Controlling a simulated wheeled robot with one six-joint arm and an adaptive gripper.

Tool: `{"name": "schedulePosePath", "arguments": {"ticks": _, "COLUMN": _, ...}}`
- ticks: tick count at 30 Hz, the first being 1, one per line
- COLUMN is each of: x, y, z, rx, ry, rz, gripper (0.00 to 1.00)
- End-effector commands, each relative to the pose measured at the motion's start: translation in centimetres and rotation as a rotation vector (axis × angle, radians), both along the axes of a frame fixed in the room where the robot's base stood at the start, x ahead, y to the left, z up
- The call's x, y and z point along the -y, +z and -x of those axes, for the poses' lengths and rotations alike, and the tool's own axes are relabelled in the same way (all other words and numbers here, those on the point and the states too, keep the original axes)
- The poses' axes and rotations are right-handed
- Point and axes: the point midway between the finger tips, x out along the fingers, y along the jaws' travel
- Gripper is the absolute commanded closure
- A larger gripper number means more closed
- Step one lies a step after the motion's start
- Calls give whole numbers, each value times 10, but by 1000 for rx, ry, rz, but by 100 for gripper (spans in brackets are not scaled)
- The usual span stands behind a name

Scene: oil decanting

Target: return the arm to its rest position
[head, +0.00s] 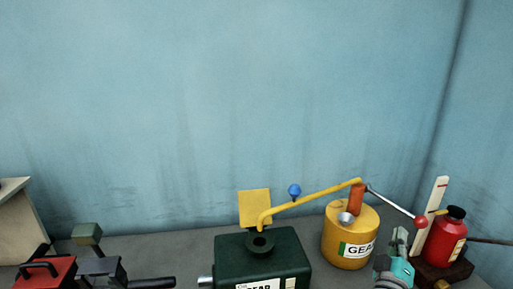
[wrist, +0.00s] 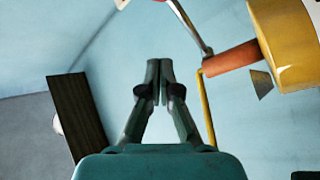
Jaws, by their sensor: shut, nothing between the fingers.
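My gripper (head: 399,236) shows at the lower right of the head view, in front of and between the yellow can and the red bottle. In the wrist view my gripper (wrist: 158,66) has its dark fingers together, with nothing between them. The yellow can (head: 340,222), labelled GEAR, has an orange pump and a grey lever with a red knob (head: 421,221). The can also shows at the upper right of the wrist view (wrist: 283,40). The pump's yellow spout (head: 310,198) reaches over the filler hole of a dark green box (head: 233,263).
A red bottle (head: 443,243) with a black cap stands close right of my gripper, by a white upright strip (head: 432,208). A yellow flap (head: 254,207) stands behind the green box. Red and black equipment (head: 52,272) is at lower left. Space above the bench is clear.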

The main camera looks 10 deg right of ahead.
Motion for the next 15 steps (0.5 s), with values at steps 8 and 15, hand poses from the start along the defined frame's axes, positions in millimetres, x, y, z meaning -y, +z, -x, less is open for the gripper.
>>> {"name": "schedulePosePath", "arguments": {"ticks": 8, "x": -51, "y": -79, "z": 33, "rx": -65, "ry": 167, "rz": -103, "gripper": 100}}
{"name": "schedulePosePath", "arguments": {"ticks": 15, "x": -105, "y": -145, "z": 86, "rx": -115, "ry": 334, "rz": -237, "gripper": 100}}
